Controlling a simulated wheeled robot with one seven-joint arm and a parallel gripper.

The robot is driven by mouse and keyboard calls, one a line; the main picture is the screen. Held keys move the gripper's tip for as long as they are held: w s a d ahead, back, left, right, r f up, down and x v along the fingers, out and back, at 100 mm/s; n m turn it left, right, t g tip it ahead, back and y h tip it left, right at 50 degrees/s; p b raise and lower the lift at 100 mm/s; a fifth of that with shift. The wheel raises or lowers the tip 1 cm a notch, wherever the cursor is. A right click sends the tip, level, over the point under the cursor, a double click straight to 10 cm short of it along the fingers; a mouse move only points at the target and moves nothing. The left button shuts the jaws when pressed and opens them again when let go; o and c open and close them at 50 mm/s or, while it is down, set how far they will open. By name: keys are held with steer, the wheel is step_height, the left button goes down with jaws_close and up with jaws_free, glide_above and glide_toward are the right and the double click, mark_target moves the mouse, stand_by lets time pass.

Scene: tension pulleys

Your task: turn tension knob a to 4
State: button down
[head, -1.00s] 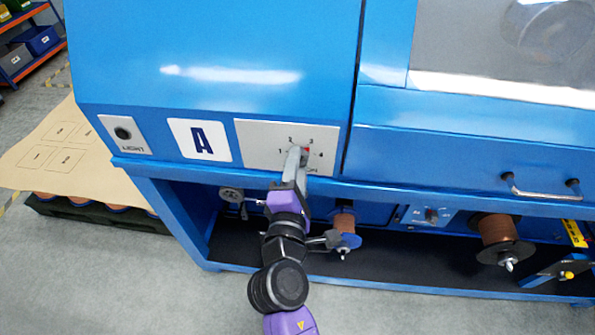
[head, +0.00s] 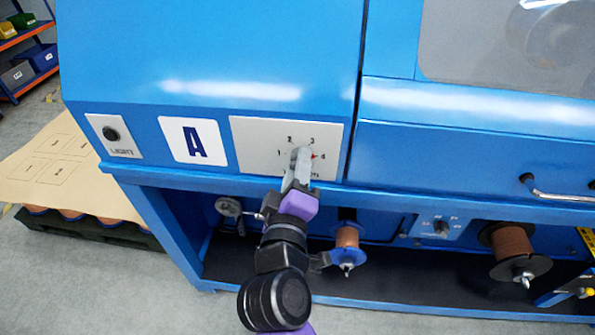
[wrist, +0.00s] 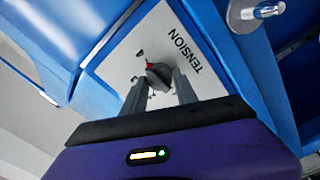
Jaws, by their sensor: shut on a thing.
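The tension knob (wrist: 158,76) is a dark knob with a red pointer mark, on a white plate (head: 255,140) beside the large letter A. Around it in the head view are the numbers 1, 2, 3 and 4. My gripper (head: 300,160) reaches the knob from below and hides most of it there. In the wrist view, my gripper (wrist: 161,86) has one finger on each side of the knob and is shut on it. The red mark shows on the knob's right in the head view, close to the 4.
A LIGHT knob (head: 111,133) sits on a small plate at left. A ledge (head: 200,181) runs under the panel, with a wire spool (head: 347,237) below it. A handle (head: 555,190) sticks out at right. Pallet goods stand on the floor at left.

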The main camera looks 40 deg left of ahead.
steer(key=shift+m, duration=0.4)
steer(key=c, duration=0.9)
jaws_free()
steer(key=shift+c, duration=0.2)
steer(key=v, duration=0.7)
steer(key=shift+s+d, duration=0.25)
steer(key=shift+s, duration=0.1)
